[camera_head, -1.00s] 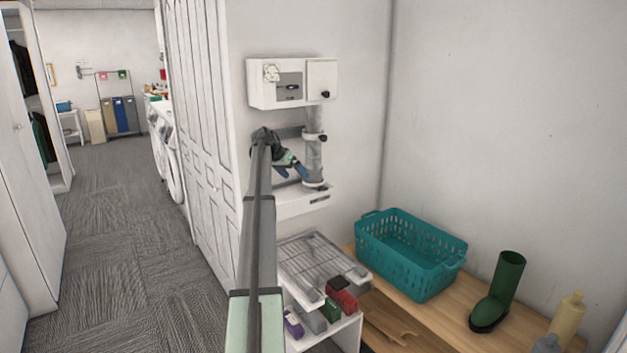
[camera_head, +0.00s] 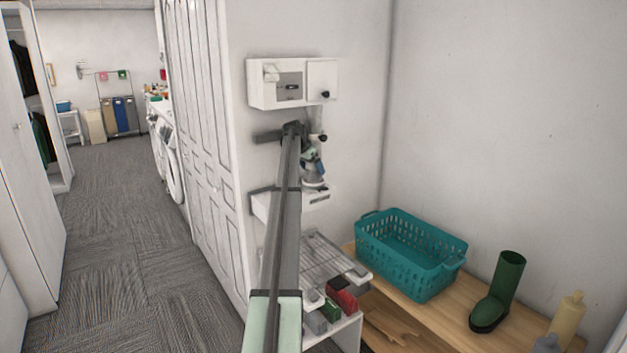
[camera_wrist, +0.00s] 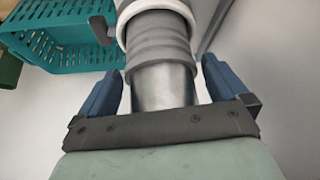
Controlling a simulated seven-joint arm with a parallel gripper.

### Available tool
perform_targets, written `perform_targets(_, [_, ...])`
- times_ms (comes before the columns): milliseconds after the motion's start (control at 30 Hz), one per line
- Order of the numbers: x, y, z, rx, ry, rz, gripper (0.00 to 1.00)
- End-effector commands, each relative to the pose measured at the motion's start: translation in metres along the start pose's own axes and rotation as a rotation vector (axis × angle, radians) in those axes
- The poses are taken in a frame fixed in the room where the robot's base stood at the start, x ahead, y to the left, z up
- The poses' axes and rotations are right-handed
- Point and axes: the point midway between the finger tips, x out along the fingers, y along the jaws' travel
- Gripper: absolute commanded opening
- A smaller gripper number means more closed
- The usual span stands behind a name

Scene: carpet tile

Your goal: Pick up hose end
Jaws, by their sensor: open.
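The hose end shows in the wrist view as a smooth grey metal cuff (camera_wrist: 163,86) below a ribbed grey hose (camera_wrist: 160,40) with a white ring. My gripper (camera_wrist: 162,82) is open, with one blue finger on each side of the cuff. Gaps show between both fingers and the cuff, so nothing is gripped. In the head view, my gripper (camera_head: 313,165) is in front of the hose under the white wall box (camera_head: 292,83). My arm hides much of the hose there.
A white ledge (camera_head: 318,198) with a ring sits just below my gripper. A wire rack (camera_head: 318,262) stands lower, with small boxes under it. A teal basket (camera_head: 408,255) and a green boot (camera_head: 498,292) are on the wooden bench to the right.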

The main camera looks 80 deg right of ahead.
Motion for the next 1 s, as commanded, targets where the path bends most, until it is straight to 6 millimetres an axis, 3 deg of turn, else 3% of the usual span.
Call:
perform_targets(167, [0.023,0.000,0.000,0.000,0.000,0.001,1.00])
perform_targets(433, [0.025,0.000,0.000,0.000,0.000,0.000,0.99])
perform_targets(900, [0.025,0.000,0.000,0.000,0.000,0.000,0.54])
perform_targets(1000, [0.025,0.000,0.000,0.000,0.001,0.000,0.48])
